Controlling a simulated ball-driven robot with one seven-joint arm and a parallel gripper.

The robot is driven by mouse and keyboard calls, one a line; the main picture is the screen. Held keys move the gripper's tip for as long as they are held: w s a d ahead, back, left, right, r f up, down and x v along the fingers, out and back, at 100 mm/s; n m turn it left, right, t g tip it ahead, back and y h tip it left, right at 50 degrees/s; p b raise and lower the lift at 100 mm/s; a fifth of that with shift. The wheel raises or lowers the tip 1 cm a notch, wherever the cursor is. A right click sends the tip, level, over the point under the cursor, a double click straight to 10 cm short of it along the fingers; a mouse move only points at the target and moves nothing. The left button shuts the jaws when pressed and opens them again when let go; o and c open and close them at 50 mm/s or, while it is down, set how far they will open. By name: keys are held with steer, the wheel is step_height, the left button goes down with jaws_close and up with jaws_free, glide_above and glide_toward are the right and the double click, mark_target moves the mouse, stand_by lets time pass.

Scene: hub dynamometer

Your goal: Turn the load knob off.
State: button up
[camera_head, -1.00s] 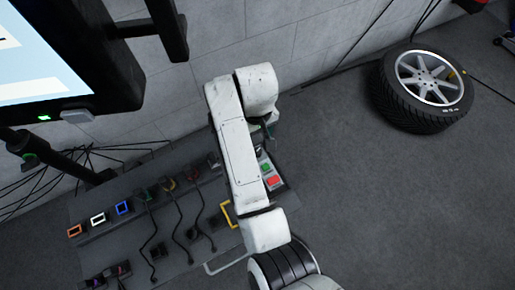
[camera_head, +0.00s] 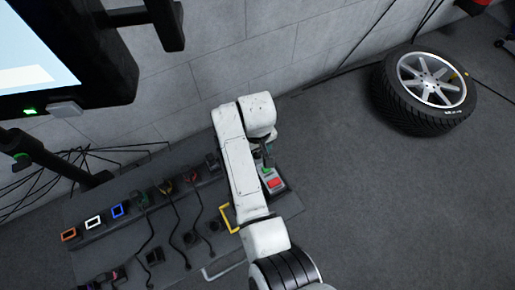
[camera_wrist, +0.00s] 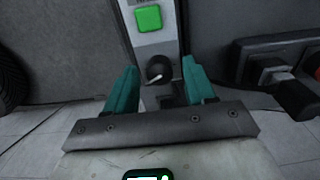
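The load knob (camera_wrist: 160,69) is a round black knob with a pale pointer mark, on a grey control box (camera_wrist: 162,45). In the wrist view it lies below a square green button (camera_wrist: 148,18). The pointer slants toward the lower left. My gripper (camera_wrist: 160,64) has two teal fingers, open, one on each side of the knob in the picture. I cannot tell whether they touch it. In the head view my white arm hides the knob and most of my gripper; the box's red button (camera_head: 275,183) shows beside the arm.
A dark bench panel (camera_head: 92,245) holds several plugs and cables, with orange, white and blue frames and a yellow handle (camera_head: 228,218). A black connector (camera_wrist: 290,95) sits right of the box. A wheel (camera_head: 425,90) lies on the open floor to the right. A screen (camera_head: 38,45) stands upper left.

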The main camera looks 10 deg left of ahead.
jaws_close()
